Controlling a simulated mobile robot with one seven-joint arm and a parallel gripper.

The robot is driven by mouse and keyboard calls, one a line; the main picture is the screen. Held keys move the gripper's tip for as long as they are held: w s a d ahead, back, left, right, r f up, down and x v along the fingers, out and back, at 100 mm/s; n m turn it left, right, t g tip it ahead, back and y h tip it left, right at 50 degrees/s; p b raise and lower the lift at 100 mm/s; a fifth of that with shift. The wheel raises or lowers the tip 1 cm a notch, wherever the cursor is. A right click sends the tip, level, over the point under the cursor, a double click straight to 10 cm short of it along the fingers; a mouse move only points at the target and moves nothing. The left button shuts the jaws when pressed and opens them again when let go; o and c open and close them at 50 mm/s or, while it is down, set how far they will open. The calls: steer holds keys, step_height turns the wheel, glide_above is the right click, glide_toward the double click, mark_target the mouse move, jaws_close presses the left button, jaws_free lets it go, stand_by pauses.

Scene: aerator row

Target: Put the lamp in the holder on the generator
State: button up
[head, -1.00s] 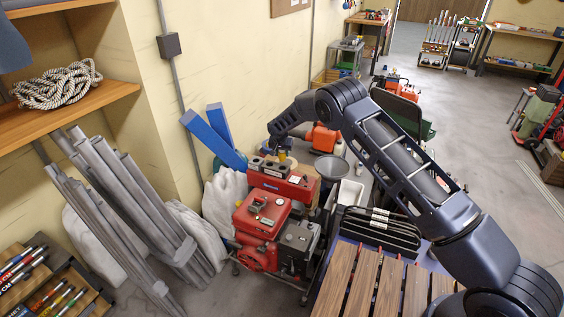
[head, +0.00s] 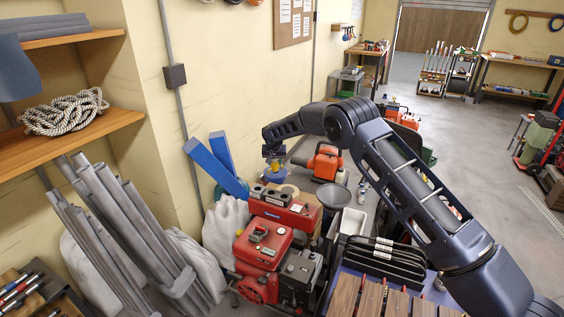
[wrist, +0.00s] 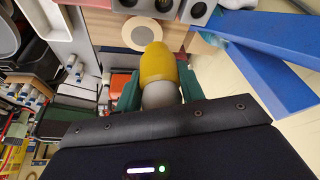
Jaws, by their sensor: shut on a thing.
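The lamp is a yellow, round-ended piece with a grey lower part. In the wrist view the lamp (wrist: 157,66) sits between the green fingers of my gripper (wrist: 158,90), which is shut on it. In the head view my gripper (head: 274,160) points down with the yellow end of the lamp showing below it, above and behind the red generator (head: 262,245). A dark block with round openings, which looks like the holder (head: 262,191), sits on the red upper part. Grey blocks with round openings (wrist: 197,10) show at the top of the wrist view. The lamp is apart from them.
A pale ring (head: 289,190) lies on a wooden box behind the generator; the ring also shows in the wrist view (wrist: 142,34). Blue beams (head: 214,167) lean on the wall to the left. A dark round pan (head: 333,195) and wooden slats (head: 385,298) are to the right.

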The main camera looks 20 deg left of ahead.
steer(key=a+f+n+g+y, duration=0.2)
steer(key=a+f+n, duration=0.5)
steer(key=a, duration=0.4)
steer(key=shift+w+f+n, duration=0.3)
steer(key=shift+f+n, duration=0.1)
steer(key=shift+f, duration=0.35)
steer(key=shift+f, duration=2.25)
steer(key=shift+f, duration=2.2)
steer(key=o, duration=1.1)
